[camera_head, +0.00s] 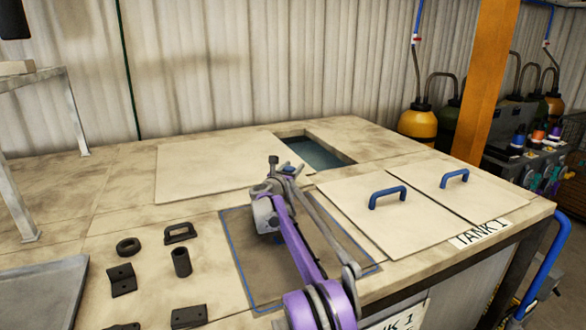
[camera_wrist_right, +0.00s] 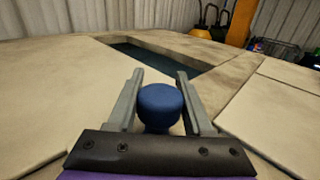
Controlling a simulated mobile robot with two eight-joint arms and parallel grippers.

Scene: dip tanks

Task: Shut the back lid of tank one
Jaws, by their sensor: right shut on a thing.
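The back lid (camera_head: 205,165) is a wide pale panel lying flat on the tank top, left of a dark opening (camera_head: 315,152) that shows liquid. The opening is uncovered at the lid's right side. My right gripper (camera_head: 284,170) is at the lid's right part. In the right wrist view, its two grey fingers (camera_wrist_right: 160,100) are shut on a blue round knob (camera_wrist_right: 160,106). The lid (camera_wrist_right: 50,100) and the opening (camera_wrist_right: 150,58) show there too. The knob's base is hidden by the gripper. My left gripper is not in view.
A blue-outlined mat (camera_head: 240,250) lies under my right arm. Several dark parts, including a ring (camera_head: 129,246), lie at the front left.

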